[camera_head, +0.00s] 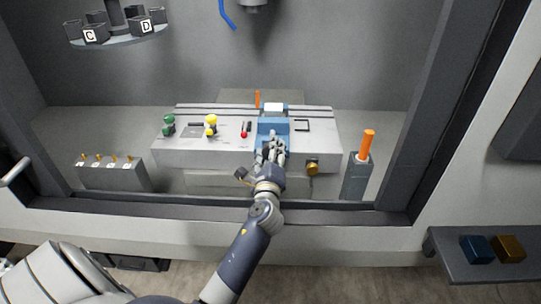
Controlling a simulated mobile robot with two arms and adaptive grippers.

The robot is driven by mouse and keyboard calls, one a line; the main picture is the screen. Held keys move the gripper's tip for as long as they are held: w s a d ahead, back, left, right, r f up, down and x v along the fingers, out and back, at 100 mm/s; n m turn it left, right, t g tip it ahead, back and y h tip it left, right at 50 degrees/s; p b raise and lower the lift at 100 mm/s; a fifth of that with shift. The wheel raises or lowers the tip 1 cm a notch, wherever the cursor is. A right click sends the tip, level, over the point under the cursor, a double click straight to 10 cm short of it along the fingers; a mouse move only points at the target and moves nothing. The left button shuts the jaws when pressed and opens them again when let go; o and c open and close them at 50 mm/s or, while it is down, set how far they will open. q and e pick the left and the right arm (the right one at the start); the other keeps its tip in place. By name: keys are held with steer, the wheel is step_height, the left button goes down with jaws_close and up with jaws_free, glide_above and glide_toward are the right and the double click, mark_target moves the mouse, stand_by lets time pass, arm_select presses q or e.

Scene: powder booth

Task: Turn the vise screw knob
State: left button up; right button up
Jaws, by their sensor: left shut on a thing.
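The blue vise (272,126) stands on the grey bench fixture (212,155), right of its middle, with a pale block (273,107) at its top. My left gripper (271,152) reaches up from below to the front of the vise. Its fingers are shut at the place of the vise screw knob and cover it, so the knob itself is hidden. My right gripper is not in view.
Green (169,121) and yellow (211,122) knobs and a small red knob (244,135) sit left of the vise. The booth's front sill (340,212) runs below my forearm.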

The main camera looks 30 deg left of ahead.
arm_select(q)
steer(key=n+b, duration=0.1)
steer(key=n, duration=0.1)
steer(key=n+b, duration=0.1)
steer(key=n, duration=0.3)
steer(key=shift+f+b, duration=0.3)
steer(key=shift+b, duration=0.1)
steer(key=n+b, duration=0.1)
steer(key=n, duration=0.2)
steer(key=shift+n, duration=0.3)
steer(key=shift+n+b, duration=0.3)
steer(key=shift+n, duration=0.7)
steer(key=shift+f, duration=0.1)
steer(key=o, duration=1.1)
steer(key=shift+r, duration=0.2)
